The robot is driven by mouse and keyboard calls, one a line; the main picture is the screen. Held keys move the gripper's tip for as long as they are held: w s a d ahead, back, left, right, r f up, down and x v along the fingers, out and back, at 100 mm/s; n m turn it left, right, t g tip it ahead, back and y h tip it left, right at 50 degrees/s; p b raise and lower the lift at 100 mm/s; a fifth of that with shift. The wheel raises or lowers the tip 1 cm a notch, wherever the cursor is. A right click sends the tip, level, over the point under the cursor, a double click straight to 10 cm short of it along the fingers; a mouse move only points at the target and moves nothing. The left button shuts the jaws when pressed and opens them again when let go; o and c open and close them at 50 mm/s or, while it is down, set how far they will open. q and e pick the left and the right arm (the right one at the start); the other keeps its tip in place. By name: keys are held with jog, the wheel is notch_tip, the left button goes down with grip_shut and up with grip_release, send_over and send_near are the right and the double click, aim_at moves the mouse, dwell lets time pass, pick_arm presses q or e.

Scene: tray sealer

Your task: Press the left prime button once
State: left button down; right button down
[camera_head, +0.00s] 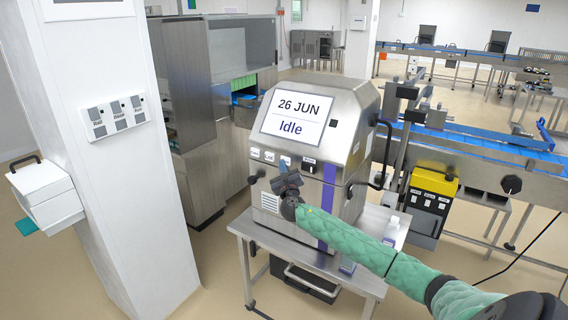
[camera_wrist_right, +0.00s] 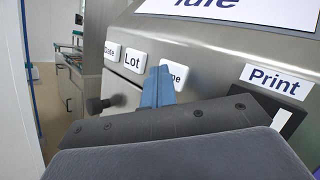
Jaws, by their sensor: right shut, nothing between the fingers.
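The steel machine (camera_head: 345,105) has a screen (camera_head: 297,115) reading "26 JUN" and "Idle". Below the screen is a row of white labelled buttons. In the right wrist view they are Date (camera_wrist_right: 111,50), Lot (camera_wrist_right: 134,60), a partly covered one ending in "me" (camera_wrist_right: 180,76), which fits Prime, and Print (camera_wrist_right: 271,81). My right gripper (camera_head: 284,168) is shut and empty at this row. Its blue fingertips (camera_wrist_right: 158,84) overlap the left part of the Prime label. I cannot tell whether they touch it. My left gripper is out of view.
The machine stands on a steel table (camera_head: 372,276). A dark knob (camera_wrist_right: 97,105) juts out below the Lot button. A white pillar (camera_head: 110,170) stands at the left. A yellow-topped unit (camera_head: 434,181) and a blue conveyor (camera_head: 480,143) are at the right.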

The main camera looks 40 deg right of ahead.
jog(key=shift+a, duration=0.1)
jog(key=shift+s+a+p, duration=0.35)
jog(key=shift+a+p, duration=0.1)
jog(key=shift+a, duration=0.3)
jog(key=a, duration=0.1)
jog(key=s+a+p, duration=0.1)
jog(key=a, duration=0.1)
jog(key=s+a+p, duration=0.1)
jog(key=shift+a, duration=0.3)
dwell(0.4)
dwell(0.6)
